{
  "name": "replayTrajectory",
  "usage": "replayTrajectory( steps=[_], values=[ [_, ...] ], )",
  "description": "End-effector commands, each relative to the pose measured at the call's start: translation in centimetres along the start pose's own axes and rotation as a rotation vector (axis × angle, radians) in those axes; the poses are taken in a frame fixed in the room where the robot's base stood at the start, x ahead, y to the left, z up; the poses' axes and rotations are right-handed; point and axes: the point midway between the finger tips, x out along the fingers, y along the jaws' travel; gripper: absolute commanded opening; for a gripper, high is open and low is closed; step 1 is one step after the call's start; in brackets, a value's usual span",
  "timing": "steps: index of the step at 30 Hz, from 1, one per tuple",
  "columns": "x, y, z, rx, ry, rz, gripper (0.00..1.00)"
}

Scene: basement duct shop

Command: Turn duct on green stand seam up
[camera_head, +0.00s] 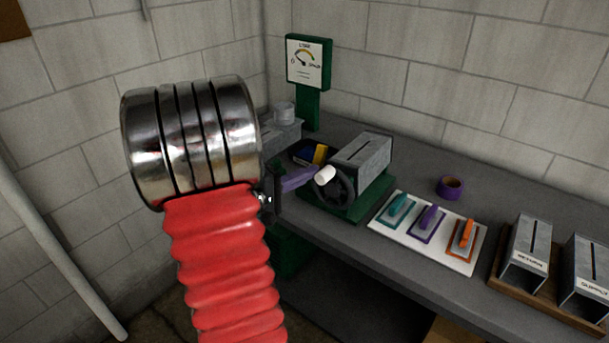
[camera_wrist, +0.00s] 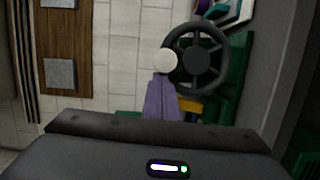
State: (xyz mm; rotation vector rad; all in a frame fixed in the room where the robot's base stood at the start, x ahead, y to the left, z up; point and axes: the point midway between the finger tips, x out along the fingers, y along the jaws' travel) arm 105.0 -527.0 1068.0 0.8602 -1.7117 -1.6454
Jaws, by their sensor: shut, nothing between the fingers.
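The grey sheet-metal duct (camera_head: 373,160) lies on the green stand (camera_head: 345,212) on the bench. A dark line, perhaps the seam, runs along its upper face. A dark spoked handwheel (camera_head: 345,196) with a white knob (camera_head: 325,176) is at the stand's near end. The wheel (camera_wrist: 196,58) and knob (camera_wrist: 165,60) also show in the wrist view. My gripper (camera_head: 311,174) has purple fingers, shut and empty, with tips right by the knob. In the wrist view the fingertips (camera_wrist: 164,80) reach the knob's lower edge; I cannot tell whether they touch it.
A white board (camera_head: 430,232) with teal, purple and orange handled tools lies to the right. Behind it is a purple tape roll (camera_head: 450,187). Two labelled ducts (camera_head: 527,252) stand in a wooden tray (camera_head: 545,300). A green-framed gauge sign (camera_head: 308,62) stands at the back.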

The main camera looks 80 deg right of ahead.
Motion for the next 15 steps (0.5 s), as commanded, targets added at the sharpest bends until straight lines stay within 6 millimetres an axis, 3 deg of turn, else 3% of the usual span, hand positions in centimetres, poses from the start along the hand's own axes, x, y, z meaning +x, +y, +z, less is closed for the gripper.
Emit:
replayTrajectory(
  steps=[15],
  values=[
    [0.17, 0.36, 0.57, -0.005, -0.001, 0.002, 0.00]
  ],
)
